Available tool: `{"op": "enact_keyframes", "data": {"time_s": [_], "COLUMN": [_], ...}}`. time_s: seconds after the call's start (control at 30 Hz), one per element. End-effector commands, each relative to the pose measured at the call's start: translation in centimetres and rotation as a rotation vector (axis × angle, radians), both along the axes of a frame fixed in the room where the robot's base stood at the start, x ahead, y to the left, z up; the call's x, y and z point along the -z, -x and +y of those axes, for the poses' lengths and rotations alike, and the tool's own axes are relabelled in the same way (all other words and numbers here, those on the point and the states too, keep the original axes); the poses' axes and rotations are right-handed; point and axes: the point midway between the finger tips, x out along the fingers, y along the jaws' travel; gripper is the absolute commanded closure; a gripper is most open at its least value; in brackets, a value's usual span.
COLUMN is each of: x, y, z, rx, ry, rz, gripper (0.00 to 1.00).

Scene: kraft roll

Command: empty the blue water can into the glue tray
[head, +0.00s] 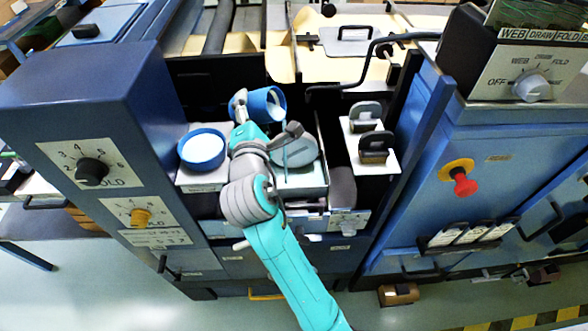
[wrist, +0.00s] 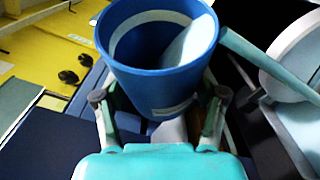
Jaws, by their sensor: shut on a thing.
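My gripper (wrist: 160,108) is shut on the blue water can (wrist: 150,80), with a finger on each side. In the head view the can (head: 262,104) is held above the back edge of the glue tray (head: 302,186), tilted with its mouth to the right. Pale water (wrist: 188,45) lies inside against the right wall, reaching the lip. A pale blue band (wrist: 262,62) runs from the right rim; I cannot tell surely whether it is a water stream. A pale round disc (head: 295,150) covers part of the tray. My arm hides the tray's left side.
A second, wider blue container (head: 203,150) with pale contents stands on the left shelf. Dark-handled pieces (head: 372,148) stand on the right shelf (head: 388,165). Blue machine housings close in both sides. A black bent rod (head: 365,65) crosses behind the tray.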

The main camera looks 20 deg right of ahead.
Motion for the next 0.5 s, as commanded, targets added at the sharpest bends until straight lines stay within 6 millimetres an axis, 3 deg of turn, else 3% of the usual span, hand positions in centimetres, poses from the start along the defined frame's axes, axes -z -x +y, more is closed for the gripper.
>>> {"op": "enact_keyframes", "data": {"time_s": [0.5], "x": [-0.45], "y": [0.04], "z": [-0.04], "rx": [0.001], "ry": [-0.040], "rz": [-0.040], "gripper": [0.81]}}
